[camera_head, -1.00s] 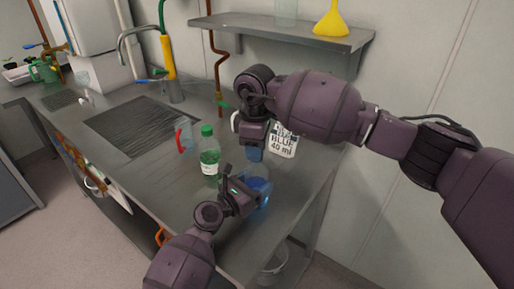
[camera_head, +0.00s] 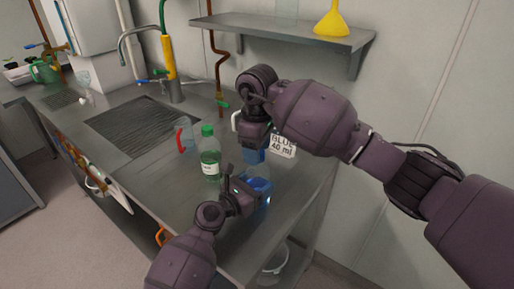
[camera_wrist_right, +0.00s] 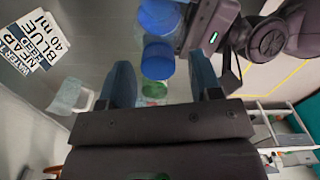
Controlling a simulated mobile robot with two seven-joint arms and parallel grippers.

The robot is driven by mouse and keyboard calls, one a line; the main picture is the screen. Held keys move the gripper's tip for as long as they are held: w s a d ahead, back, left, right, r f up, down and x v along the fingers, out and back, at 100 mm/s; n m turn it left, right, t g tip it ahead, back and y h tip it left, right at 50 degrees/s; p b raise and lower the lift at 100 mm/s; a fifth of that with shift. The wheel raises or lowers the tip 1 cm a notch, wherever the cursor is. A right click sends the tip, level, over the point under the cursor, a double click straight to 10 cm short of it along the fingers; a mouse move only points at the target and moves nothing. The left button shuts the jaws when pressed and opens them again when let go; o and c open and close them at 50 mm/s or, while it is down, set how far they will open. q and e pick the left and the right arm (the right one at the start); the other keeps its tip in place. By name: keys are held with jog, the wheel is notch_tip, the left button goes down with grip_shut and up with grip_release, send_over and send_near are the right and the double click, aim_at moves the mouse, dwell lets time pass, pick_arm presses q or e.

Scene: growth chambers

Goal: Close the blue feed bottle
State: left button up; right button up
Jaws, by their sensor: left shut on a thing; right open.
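The blue feed bottle (camera_head: 258,184), clear with blue liquid low inside, stands on the bench's near right part. My left gripper (camera_head: 249,199) is shut on its body from the left. My right gripper (camera_head: 254,156) is directly above the bottle, pointing down. In the right wrist view its two fingers (camera_wrist_right: 162,82) are apart, with a round blue cap (camera_wrist_right: 158,62) between and beyond them. The cap lies in line with the bottle's mouth; whether it is fully seated cannot be told. The bottle's blue liquid (camera_wrist_right: 158,17) shows beyond it.
A green-capped bottle (camera_head: 209,156) stands just left of the blue one. A clear jug with a red handle (camera_head: 186,135) is behind it. A card reading "BLUE 40 ml" (camera_head: 284,147) is behind my right gripper. A shelf (camera_head: 285,33) with a yellow funnel (camera_head: 331,20) is above.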

jog(key=shift+r, duration=0.1)
jog(key=shift+r, duration=2.15)
jog(key=shift+c, duration=0.4)
